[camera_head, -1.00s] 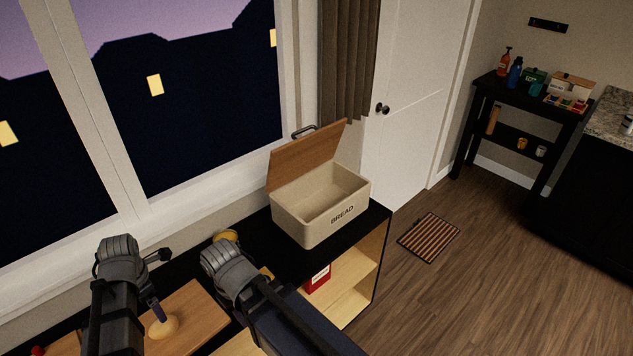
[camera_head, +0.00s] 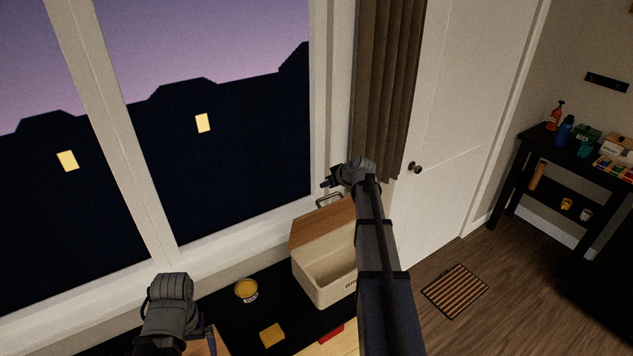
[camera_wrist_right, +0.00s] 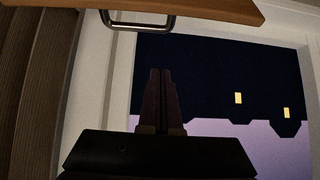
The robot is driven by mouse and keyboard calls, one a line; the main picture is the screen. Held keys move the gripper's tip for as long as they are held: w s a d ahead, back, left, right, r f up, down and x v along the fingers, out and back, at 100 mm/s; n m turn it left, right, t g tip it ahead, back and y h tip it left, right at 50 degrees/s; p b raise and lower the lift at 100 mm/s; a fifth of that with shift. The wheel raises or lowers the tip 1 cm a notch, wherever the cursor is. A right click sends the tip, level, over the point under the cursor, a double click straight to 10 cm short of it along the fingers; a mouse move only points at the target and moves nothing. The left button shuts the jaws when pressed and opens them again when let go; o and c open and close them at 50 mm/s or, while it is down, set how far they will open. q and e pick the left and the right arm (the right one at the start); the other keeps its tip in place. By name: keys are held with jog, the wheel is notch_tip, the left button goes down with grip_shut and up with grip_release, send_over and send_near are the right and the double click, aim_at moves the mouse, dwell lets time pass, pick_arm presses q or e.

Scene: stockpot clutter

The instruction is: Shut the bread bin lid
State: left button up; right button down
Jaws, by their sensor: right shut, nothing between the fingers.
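The cream bread bin (camera_head: 321,291) stands on the black shelf top, with my right arm covering its right side. My right gripper (camera_head: 328,183) is shut and empty, just above the handle near the window. In the right wrist view the shut fingertips (camera_wrist_right: 160,72) are apart from the handle (camera_wrist_right: 140,24) and the lid edge (camera_wrist_right: 205,9). My left gripper (camera_head: 205,338) is low at the left, its fingers mostly hidden.
A round yellow-topped tin (camera_head: 246,290) and a yellow block (camera_head: 272,335) are on the shelf top (camera_head: 225,312) left of the bin. A red item (camera_head: 331,334) is below the bin. The window and curtain (camera_head: 385,90) are close behind the lid.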

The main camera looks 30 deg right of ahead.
aim_at(325, 197)
jog(key=w+f+b, duration=0.1)
jog(key=f+b, duration=0.1)
jog(key=w+d+f+b, duration=0.1)
jog(key=w+f+b, duration=0.1)
jog(key=f+b, duration=0.1)
jog(key=w+d+f+b, duration=0.1)
jog(key=w+f+b, duration=0.1)
jog(key=b, duration=0.1)
jog(key=shift+f, duration=0.25)
jog(key=shift+s+b, duration=0.3)
pick_arm(q)
notch_tip(325, 197, down, 8)
jog(key=shift+s+m, duration=0.15)
jog(key=shift+m, duration=0.25)
pick_arm(e)
jog(key=shift+w+d, duration=0.1)
pick_arm(q)
jog(key=shift+d, duration=0.1)
